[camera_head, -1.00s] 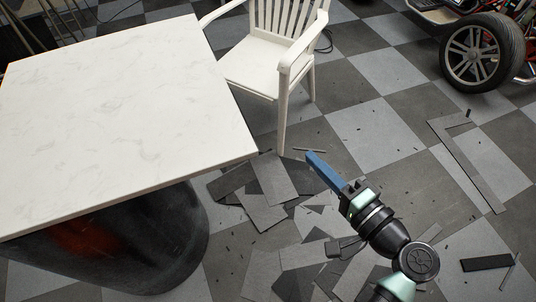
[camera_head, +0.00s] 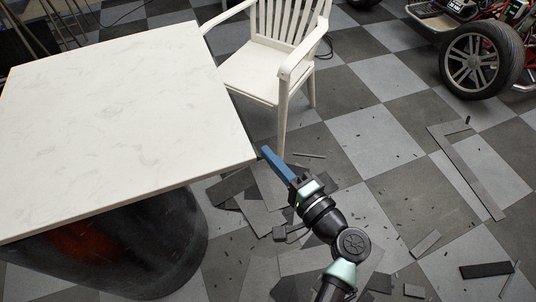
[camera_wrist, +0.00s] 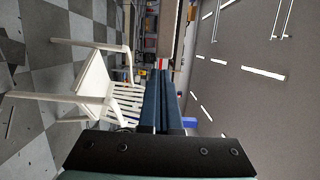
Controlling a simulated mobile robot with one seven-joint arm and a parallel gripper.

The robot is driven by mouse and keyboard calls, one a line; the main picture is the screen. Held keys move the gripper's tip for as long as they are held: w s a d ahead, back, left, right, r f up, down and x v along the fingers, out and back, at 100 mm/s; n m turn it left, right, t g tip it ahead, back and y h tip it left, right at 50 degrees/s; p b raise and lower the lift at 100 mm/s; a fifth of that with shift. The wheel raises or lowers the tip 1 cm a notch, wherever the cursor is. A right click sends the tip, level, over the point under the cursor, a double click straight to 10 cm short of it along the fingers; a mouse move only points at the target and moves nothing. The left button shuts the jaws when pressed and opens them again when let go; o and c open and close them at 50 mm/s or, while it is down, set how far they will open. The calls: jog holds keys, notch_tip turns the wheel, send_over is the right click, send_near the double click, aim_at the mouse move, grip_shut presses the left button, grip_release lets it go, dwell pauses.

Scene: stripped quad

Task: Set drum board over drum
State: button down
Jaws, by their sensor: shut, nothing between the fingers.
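The drum board (camera_head: 115,110) is a white marbled slab, lying about level at the left in the head view. The drum (camera_head: 150,245), dark with a reddish patch, shows below the board's front edge. The board hides the drum's top, so I cannot tell how they touch. My gripper (camera_head: 266,152) has long blue fingers, shut and empty, with tips close to the board's right front corner. I cannot tell whether they touch it. In the wrist view the shut fingers (camera_wrist: 161,80) point away with nothing between them.
A white armchair (camera_head: 255,75) stands just behind the board's right side; it also shows in the wrist view (camera_wrist: 92,85). Dark flat scraps (camera_head: 262,215) litter the checkered floor under my arm. A wheeled vehicle (camera_head: 475,60) stands at the upper right. Floor between is mostly open.

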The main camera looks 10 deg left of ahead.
aim_at(166, 190)
jog(key=shift+s+a, duration=0.2)
jog(key=shift+a, duration=0.15)
jog(key=s+a, duration=0.4)
jog(key=a, duration=0.1)
jog(key=s+a, duration=0.3)
jog(key=a, duration=0.3)
jog(key=s+a, duration=0.4)
jog(key=a, duration=0.2)
jog(key=shift+s, duration=0.3)
